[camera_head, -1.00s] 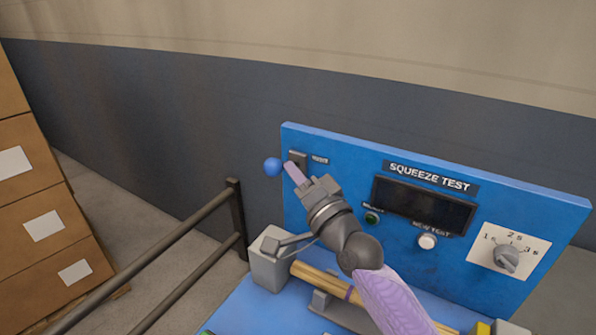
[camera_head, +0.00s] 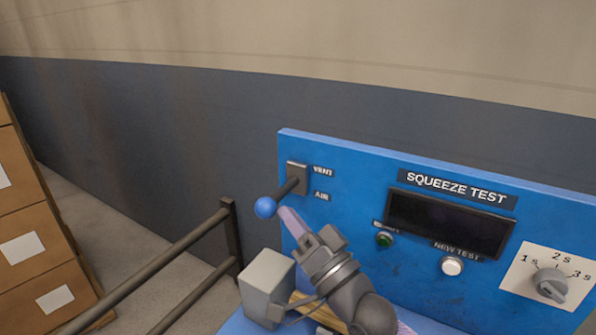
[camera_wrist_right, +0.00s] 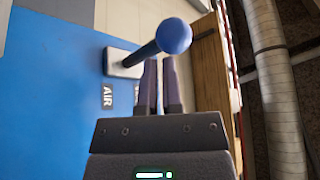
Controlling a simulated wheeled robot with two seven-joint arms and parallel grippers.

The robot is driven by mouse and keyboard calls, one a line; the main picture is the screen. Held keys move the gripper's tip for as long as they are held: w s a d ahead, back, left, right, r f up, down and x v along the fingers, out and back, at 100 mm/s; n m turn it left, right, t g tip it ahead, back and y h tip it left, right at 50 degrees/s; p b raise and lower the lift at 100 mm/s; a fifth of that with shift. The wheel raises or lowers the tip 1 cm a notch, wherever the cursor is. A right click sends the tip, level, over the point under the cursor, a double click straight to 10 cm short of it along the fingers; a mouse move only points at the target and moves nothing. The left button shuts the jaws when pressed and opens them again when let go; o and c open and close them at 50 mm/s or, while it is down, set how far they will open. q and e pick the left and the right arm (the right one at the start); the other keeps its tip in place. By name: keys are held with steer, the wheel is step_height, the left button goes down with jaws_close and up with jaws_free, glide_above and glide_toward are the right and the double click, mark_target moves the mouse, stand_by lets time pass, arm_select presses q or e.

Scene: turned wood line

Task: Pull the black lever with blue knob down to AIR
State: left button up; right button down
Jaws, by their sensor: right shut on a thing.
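The black lever (camera_head: 289,188) with its blue knob (camera_head: 265,207) sticks out from a slotted plate at the panel's upper left. It tilts downward from the plate. The VENT label (camera_head: 322,171) is beside the plate's upper part and the AIR label (camera_head: 322,196) is below it. In the right wrist view the fingers (camera_wrist_right: 160,65) reach up to the lever, with the blue knob (camera_wrist_right: 174,36) just beyond the tips. The exact contact is partly hidden. My left gripper is not in view.
The blue panel (camera_head: 350,245) also carries a dark display (camera_head: 449,224), a green light (camera_head: 384,240), a white button (camera_head: 452,266) and a dial (camera_head: 551,283). A dark railing (camera_head: 180,248) and cardboard boxes (camera_head: 40,225) stand at left. A grey box (camera_head: 267,286) is below the lever.

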steer(key=shift+f, duration=0.15)
stand_by(1.3)
steer(key=v, duration=1)
steer(key=shift+p, duration=0.35)
